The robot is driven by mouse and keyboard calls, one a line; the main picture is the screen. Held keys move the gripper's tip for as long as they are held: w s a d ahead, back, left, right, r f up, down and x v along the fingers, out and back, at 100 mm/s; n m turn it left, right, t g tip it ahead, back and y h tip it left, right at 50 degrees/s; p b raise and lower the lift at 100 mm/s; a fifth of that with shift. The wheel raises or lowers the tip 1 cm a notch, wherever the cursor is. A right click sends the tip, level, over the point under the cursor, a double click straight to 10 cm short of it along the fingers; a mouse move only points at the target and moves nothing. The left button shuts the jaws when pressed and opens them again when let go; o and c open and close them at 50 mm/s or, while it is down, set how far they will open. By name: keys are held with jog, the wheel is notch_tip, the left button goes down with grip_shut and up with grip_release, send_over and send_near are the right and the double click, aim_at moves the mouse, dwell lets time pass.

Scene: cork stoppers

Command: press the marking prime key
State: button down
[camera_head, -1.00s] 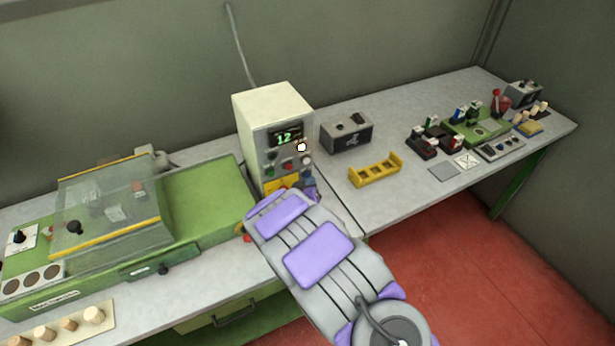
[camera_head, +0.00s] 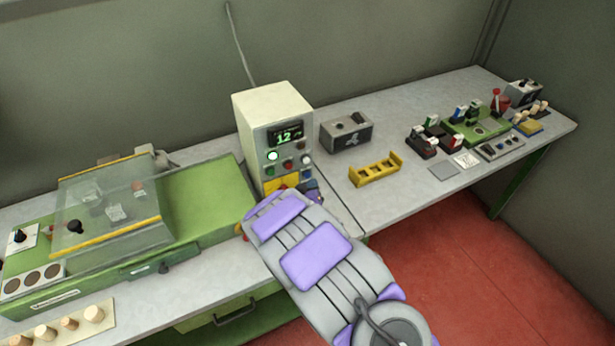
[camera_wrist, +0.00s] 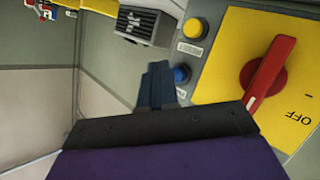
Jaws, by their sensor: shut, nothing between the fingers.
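The pale control cabinet (camera_head: 262,117) stands on the bench with a lit display reading 12 (camera_head: 287,135) and several small buttons and lamps. One lamp at the upper left of its panel (camera_head: 272,156) glows white-green. In the head view my arm hides the gripper.
A green machine with a clear cover (camera_head: 112,210) fills the left bench. A grey box (camera_head: 347,133) and a yellow rack (camera_head: 376,169) stand right of the cabinet. Small fixtures (camera_head: 477,130) crowd the far right.

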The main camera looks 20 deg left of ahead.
jog(key=s+d+b, duration=0.1)
jog(key=s+d, duration=0.2)
jog(key=shift+s+d, duration=0.1)
jog(key=shift+d, duration=0.3)
dwell(0.4)
dwell(0.6)
